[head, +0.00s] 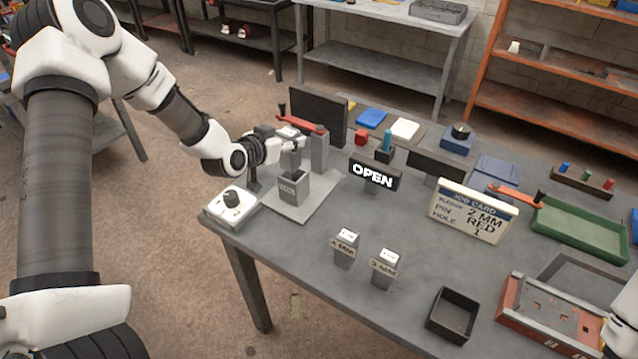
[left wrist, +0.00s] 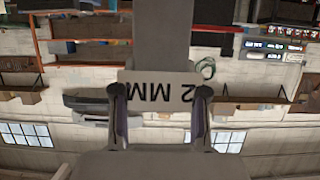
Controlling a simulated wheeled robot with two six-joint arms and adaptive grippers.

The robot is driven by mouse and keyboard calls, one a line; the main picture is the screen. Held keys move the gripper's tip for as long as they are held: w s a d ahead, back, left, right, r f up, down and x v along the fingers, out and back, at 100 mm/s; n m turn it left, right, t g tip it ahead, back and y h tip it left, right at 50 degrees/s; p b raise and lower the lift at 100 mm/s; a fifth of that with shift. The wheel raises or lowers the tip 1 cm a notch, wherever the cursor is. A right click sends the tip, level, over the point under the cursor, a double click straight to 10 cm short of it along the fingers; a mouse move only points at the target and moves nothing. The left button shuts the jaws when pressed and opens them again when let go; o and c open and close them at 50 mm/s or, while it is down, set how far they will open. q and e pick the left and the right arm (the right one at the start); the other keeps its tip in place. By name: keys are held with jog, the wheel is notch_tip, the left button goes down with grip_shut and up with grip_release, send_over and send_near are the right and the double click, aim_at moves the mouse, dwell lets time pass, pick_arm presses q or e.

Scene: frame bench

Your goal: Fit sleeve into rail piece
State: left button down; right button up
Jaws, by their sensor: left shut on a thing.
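My left gripper (head: 291,146) is at the bench's left end, shut on a pale block at the press stand, above a grey socket box (head: 292,187). In the left wrist view the block (left wrist: 160,92) reads "2 MM" upside down between the fingers. A gap below the block cannot be judged. A red rail piece (head: 512,296) with small holes in its grey face lies at the bench's right front. No part is clearly a sleeve. My right gripper is out of view; only a white arm part shows at the lower right.
Two labelled blocks, one "4 MM" (head: 345,249), stand mid-bench by an empty black tray (head: 453,314). A job card (head: 471,212) reads "2 MM", "RED", "1". An "OPEN" sign (head: 374,174), a dial box (head: 232,205) and a green tray (head: 583,229) stand around.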

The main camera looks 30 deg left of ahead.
aim_at(292, 166)
pick_arm(q)
jog(key=shift+w+a+r, duration=0.15)
jog(key=shift+w+r, duration=0.1)
jog(key=shift+w, duration=0.2)
notch_tip(292, 166, down, 9)
jog(key=shift+f+p, duration=0.1)
jog(key=shift+p, duration=1)
jog(key=shift+f, duration=0.2)
jog(key=shift+f, duration=0.15)
jog(key=c, duration=0.6)
grip_release()
